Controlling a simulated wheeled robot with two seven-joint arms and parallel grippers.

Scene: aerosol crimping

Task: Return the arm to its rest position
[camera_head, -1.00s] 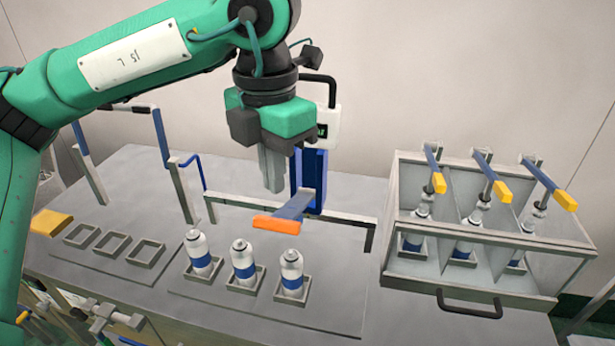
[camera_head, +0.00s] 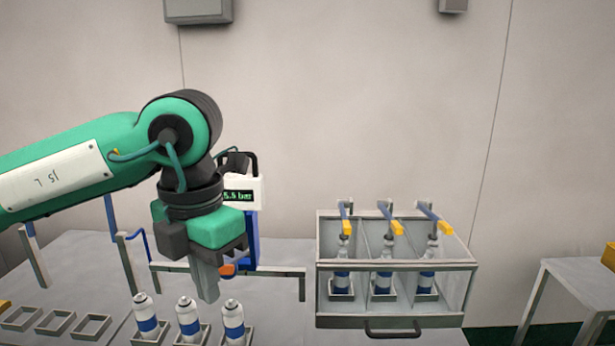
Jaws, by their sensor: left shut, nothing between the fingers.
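My left arm comes in from the left, green and black. Its gripper (camera_head: 207,290) points down, shut and empty, above the table just behind the front row of cans. Part of an orange-ended lever (camera_head: 228,270) shows right beside the fingers; most of it is hidden behind the gripper. I cannot tell whether they touch. My right gripper is not in view.
Three white-and-blue cans (camera_head: 189,320) stand in square holders at the front. Empty square holders (camera_head: 53,322) lie to the left. A clear-walled case (camera_head: 466,275) with three cans and yellow-ended levers stands right. A gauge box (camera_head: 243,194) reads 5.5 bar. Another table (camera_head: 585,275) is far right.

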